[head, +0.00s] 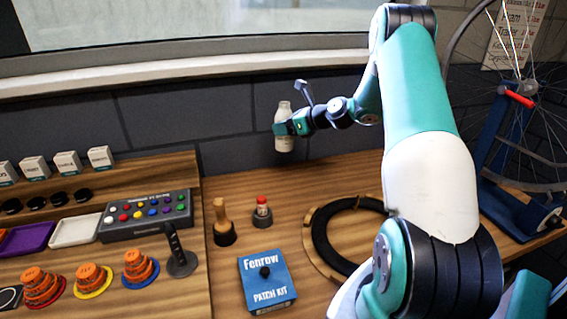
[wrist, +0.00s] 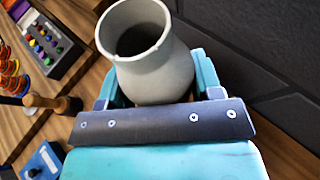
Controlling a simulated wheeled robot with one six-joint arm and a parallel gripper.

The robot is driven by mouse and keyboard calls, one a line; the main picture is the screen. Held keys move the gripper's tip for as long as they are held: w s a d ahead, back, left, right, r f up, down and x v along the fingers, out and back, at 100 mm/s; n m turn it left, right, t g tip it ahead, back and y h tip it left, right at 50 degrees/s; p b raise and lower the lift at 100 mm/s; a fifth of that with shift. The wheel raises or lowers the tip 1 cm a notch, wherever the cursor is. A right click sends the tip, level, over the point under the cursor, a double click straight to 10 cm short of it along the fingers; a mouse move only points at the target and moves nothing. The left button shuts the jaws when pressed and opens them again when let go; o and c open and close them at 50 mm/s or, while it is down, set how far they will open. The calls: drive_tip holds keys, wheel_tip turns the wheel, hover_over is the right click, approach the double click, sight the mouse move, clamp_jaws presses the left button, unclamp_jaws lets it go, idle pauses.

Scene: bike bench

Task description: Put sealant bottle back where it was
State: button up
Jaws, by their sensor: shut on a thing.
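The white bottle (head: 284,145), which I take to be the sealant bottle, is held up in the air near the back wall, roughly upright. My gripper (head: 284,128) is shut around its middle. In the wrist view the pale grey bottle (wrist: 155,75) shows its narrower neck and round dark mouth, with gripper fingers (wrist: 158,90) on both sides. Its lower part is hidden there by the gripper body. The bottle is clear of the bench.
On the bench (head: 235,185) stand a wooden-handled tool (head: 220,212), a small red-capped bottle (head: 262,206) in a dark holder, a blue patch kit box (head: 266,281) and a black tyre ring (head: 322,238). A button panel (head: 146,215) lies left. Bare wood shows behind the holders.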

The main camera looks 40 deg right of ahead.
wheel_tip(320, 180, down, 13)
drive_tip(key=shift+r+p, duration=0.1)
drive_tip(key=shift+p, duration=0.75)
drive_tip(key=shift+f, duration=0.2)
drive_tip(key=o, duration=1)
drive_tip(key=shift+o, duration=0.2)
drive_tip(key=shift+r, duration=0.15)
